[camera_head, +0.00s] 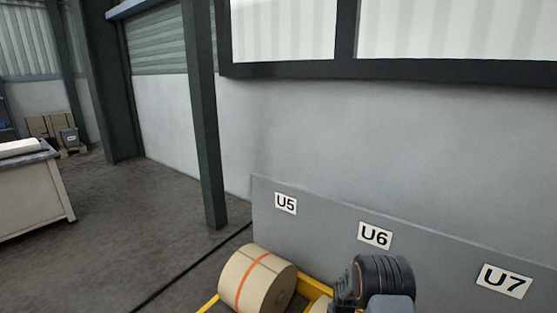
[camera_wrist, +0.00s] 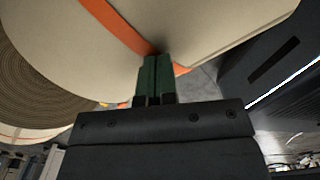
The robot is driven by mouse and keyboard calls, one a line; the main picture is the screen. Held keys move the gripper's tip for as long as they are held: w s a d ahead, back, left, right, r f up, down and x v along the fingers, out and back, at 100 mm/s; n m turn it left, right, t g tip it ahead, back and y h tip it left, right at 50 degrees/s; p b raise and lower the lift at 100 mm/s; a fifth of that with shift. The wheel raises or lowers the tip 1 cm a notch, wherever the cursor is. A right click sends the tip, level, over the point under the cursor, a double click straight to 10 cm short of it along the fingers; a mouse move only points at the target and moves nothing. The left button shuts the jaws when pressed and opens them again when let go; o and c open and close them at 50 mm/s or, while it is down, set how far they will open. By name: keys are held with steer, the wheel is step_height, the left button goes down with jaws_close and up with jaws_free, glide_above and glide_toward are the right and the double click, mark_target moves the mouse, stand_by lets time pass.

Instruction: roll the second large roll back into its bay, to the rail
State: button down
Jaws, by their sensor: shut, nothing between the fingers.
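A large kraft roll (camera_head: 258,278) with an orange band lies on its side in front of the U5 sign (camera_head: 286,203). Yellow rails (camera_head: 312,288) show beside it. Part of another tan roll (camera_head: 319,306) shows at the bottom edge, beside my dark arm. In the wrist view, my gripper (camera_wrist: 155,58) is shut and empty, with its green fingertips at or very near a tan roll (camera_wrist: 215,30) with an orange band (camera_wrist: 118,25). I cannot tell which roll this is, or whether the fingers touch it. My gripper's fingertips are hidden in the head view.
A grey low wall (camera_head: 330,232) with U5, U6 (camera_head: 375,236) and U7 (camera_head: 504,281) signs runs behind the bays. A dark green post (camera_head: 203,130) stands left of it. A workbench (camera_head: 30,195) stands at far left. The floor (camera_head: 150,215) between bench and post is clear.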

steer(key=shift+w+d+f, duration=0.1)
steer(key=shift+w+d+f+b, duration=0.1)
steer(key=shift+w+d+b, duration=0.4)
steer(key=shift+w, duration=0.2)
steer(key=shift+w+d+b, duration=0.5)
steer(key=shift+w, duration=0.15)
steer(key=shift+w+d+r+b, duration=0.15)
steer(key=shift+w+d+b, duration=0.35)
steer(key=shift+w, duration=0.3)
steer(key=shift+w+d+r+b, duration=0.15)
steer(key=shift+w+d+b, duration=0.15)
steer(key=shift+w+d, duration=0.4)
steer(key=shift+w+d+f+b, duration=0.1)
steer(key=shift+w+d+b, duration=0.25)
steer(key=shift+w+b, duration=0.15)
steer(key=shift+w+d+b, duration=0.3)
steer(key=shift+w+b, duration=0.05)
steer(key=shift+w, duration=0.25)
steer(key=shift+w+d+f+b, duration=0.1)
steer(key=shift+w+d+b, duration=0.15)
steer(key=shift+w+d, duration=0.65)
steer(key=shift+w+d+f+b, duration=0.1)
steer(key=shift+w+d+b, duration=0.15)
steer(key=shift+w+d, duration=0.65)
steer(key=shift+w+a, duration=0.25)
steer(key=shift+a, duration=0.05)
steer(key=shift+r, duration=0.15)
steer(key=shift+r+p, duration=1.5)
steer(key=shift+r, duration=0.9)
